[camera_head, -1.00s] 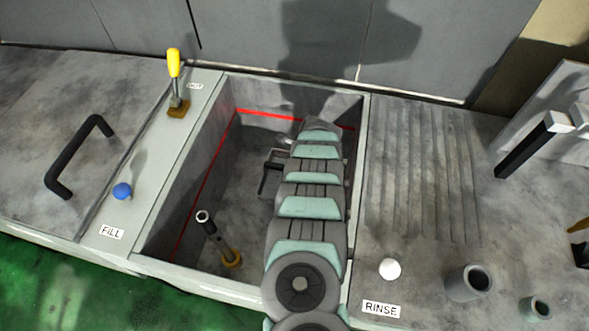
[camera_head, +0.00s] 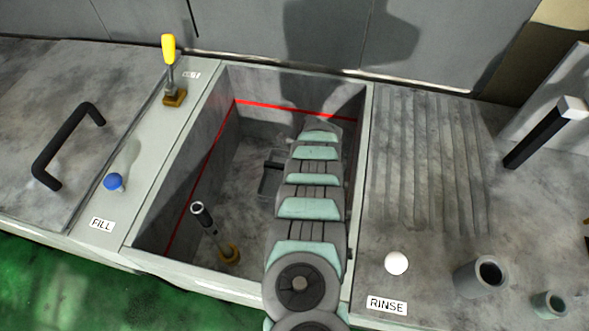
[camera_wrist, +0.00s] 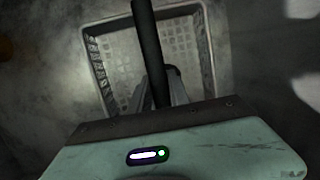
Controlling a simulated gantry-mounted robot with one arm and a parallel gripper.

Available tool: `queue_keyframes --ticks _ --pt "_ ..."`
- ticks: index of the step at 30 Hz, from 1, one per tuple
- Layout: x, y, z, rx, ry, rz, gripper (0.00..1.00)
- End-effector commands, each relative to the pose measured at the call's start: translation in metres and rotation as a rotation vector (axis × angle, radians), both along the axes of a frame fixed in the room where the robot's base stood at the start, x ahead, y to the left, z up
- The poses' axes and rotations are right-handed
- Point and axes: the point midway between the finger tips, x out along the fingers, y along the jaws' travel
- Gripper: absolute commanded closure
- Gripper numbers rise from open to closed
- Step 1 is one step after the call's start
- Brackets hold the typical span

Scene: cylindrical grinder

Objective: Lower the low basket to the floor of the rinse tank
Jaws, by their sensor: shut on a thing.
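The rinse tank (camera_head: 190,240) is an open grey well with a red line around its inner walls. My arm reaches down into it and hides most of the low basket (camera_head: 270,182), whose dark left edge shows beside the arm. In the wrist view the basket (camera_wrist: 205,60) is a shallow, light grey tray with a perforated floor and a dark bar handle (camera_wrist: 146,40) across it. My gripper (camera_wrist: 163,92) is shut on the handle. The basket is below the red line, deep in the tank. I cannot tell whether it touches the floor.
A dark upright pipe with a brass base (camera_head: 215,232) stands on the tank floor at the front left. A yellow-handled lever (camera_head: 169,55) and a blue knob (camera_head: 114,182) are on the left rim. A ribbed drainboard (camera_head: 425,165) lies to the right.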

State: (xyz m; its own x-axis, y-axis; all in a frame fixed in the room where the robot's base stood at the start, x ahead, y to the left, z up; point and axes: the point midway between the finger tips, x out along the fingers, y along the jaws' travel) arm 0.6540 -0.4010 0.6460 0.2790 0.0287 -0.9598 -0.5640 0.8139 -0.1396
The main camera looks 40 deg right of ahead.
Motion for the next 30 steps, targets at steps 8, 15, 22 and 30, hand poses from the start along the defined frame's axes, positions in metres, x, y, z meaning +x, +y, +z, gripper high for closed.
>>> queue_keyframes --ticks 8,15,22,30 --pt "0.001 -0.001 -0.003 -0.002 -0.003 -0.001 1.00" --pt "0.001 -0.001 -0.008 -0.002 -0.003 -0.001 1.00" --pt "0.001 -0.001 -0.009 -0.002 -0.003 -0.001 0.72" --pt "0.000 0.000 -0.010 -0.001 -0.001 0.000 0.52"
